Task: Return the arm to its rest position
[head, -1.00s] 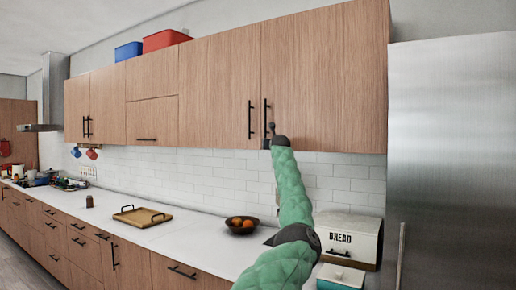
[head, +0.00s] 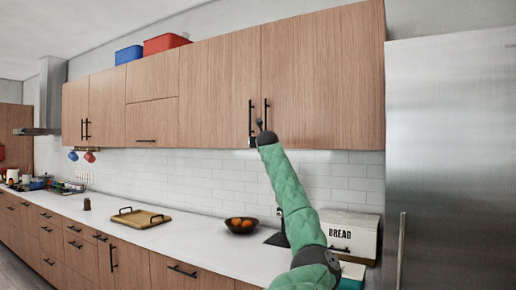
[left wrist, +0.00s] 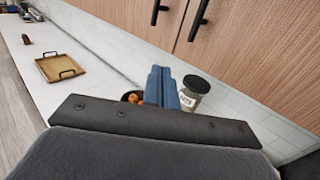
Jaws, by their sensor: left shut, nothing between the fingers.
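My left arm in its green sleeve rises from the lower right of the head view. Its small dark gripper (head: 259,125) shows at the tip, in front of the wooden upper cabinet (head: 320,80) near two black door handles. In the left wrist view the blue-grey fingers (left wrist: 161,88) are together with nothing held between them. Cabinet handles show above them there, and I cannot tell exactly how near they are. My right gripper is in neither view.
A fruit bowl (head: 240,225), a wooden tray (head: 141,218) and a bread box (head: 350,236) stand on the white counter. A lidded jar (left wrist: 194,92) shows beside the fingers in the wrist view. A steel fridge (head: 450,150) stands at the right.

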